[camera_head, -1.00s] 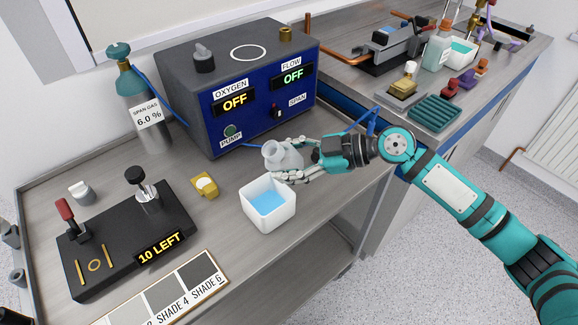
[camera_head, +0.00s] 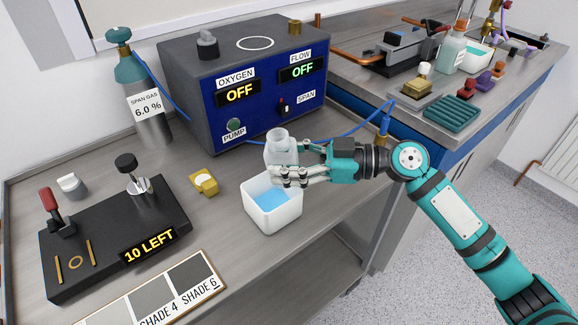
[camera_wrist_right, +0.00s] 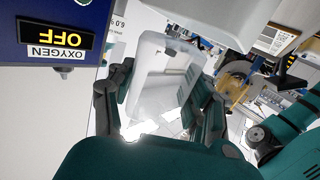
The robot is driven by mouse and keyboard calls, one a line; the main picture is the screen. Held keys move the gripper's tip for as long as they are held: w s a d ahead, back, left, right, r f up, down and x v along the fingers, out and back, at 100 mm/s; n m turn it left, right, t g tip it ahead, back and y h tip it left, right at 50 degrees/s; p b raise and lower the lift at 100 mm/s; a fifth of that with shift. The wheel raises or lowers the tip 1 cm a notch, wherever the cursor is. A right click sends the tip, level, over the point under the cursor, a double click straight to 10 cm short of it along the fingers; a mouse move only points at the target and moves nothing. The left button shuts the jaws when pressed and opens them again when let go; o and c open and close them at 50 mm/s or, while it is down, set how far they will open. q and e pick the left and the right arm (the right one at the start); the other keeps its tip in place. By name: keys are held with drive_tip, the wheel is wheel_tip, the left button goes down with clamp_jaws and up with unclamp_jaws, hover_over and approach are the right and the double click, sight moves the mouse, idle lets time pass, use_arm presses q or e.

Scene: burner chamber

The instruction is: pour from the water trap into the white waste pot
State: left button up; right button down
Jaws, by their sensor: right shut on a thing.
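The water trap (camera_head: 279,147) is a translucent whitish jar with a narrower open neck. My right gripper (camera_head: 290,174) is shut around its body. The jar stands close to upright, mouth up, just above and behind the pot's back right rim. In the right wrist view the jar (camera_wrist_right: 162,75) fills the space between the fingers. The white waste pot (camera_head: 290,217) is a square open tub on the grey bench, with blue liquid inside. Whether water is left in the trap cannot be told. My left gripper is not in view.
The blue analyser box (camera_head: 215,115) stands behind the jar, OXYGEN and FLOW showing OFF. A yellow block (camera_head: 204,182) and a black device reading 10 LEFT (camera_head: 110,240) are left of the pot. A shade card (camera_head: 160,295) lies in front.

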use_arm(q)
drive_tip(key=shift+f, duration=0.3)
use_arm(e)
drive_tip(key=shift+s+a+f+m+y+b, duration=0.15)
drive_tip(key=shift+f+m+y+b, duration=0.15)
drive_tip(key=shift+b, duration=0.25)
drive_tip(key=shift+s+a+f+b, duration=0.1)
drive_tip(key=shift+f+b, duration=0.05)
drive_tip(key=shift+b, duration=0.75)
drive_tip(key=shift+m+y, duration=0.3)
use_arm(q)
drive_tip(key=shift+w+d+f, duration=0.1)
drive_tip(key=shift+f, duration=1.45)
use_arm(e)
drive_tip(key=shift+a+r, duration=0.1)
drive_tip(key=shift+r, duration=0.1)
